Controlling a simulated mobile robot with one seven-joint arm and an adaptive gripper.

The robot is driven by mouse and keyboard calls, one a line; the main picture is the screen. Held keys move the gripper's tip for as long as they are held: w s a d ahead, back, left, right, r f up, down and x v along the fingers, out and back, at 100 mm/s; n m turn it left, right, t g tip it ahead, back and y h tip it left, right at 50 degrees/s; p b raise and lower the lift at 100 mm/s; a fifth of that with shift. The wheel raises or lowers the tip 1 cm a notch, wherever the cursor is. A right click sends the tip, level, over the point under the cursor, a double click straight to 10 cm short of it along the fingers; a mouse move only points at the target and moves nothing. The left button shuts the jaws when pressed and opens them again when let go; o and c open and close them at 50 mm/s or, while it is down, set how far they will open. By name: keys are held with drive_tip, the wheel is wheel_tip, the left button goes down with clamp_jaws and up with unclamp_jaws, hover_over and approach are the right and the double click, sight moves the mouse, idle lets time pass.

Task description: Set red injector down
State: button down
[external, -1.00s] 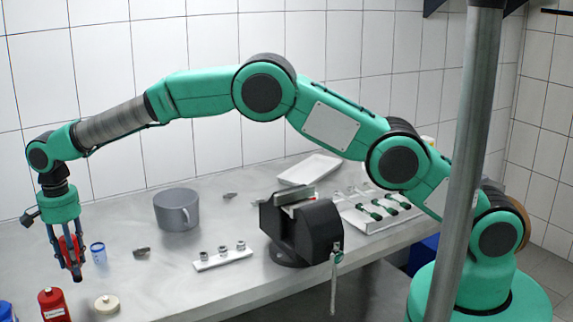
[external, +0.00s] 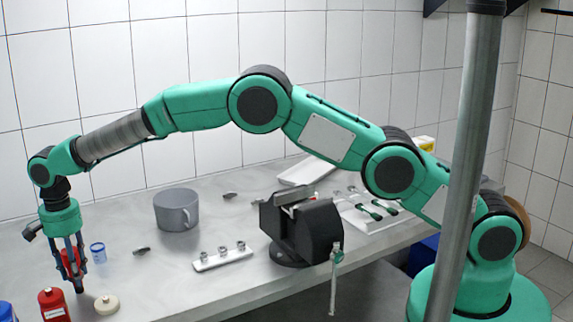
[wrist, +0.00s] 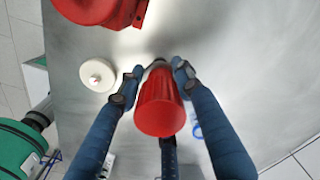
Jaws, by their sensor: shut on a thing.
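The red injector (external: 71,262) is between the blue fingers of my gripper (external: 74,268) at the left end of the steel bench in the external view. In the wrist view the red injector (wrist: 160,104) points its broad red end at the camera, with the fingers of my gripper (wrist: 153,80) closed around it. Its far tip is dark and close to the bench top; I cannot tell whether it touches. The fingers partly hide the injector in the external view.
A red bottle (external: 53,306) and a white round cap (external: 106,304) stand close by in front. A small blue-and-white cup (external: 98,252) is just right of my gripper. A grey pot (external: 177,210), a white strip with fittings (external: 222,258) and a black vise (external: 300,232) stand farther right.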

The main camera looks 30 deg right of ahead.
idle(0.3)
drive_tip(key=c, duration=1.2)
unclamp_jaws()
wheel_tip(320, 180, up, 12)
drive_tip(key=shift+r+p, duration=0.1)
drive_tip(key=shift+p, duration=1.1)
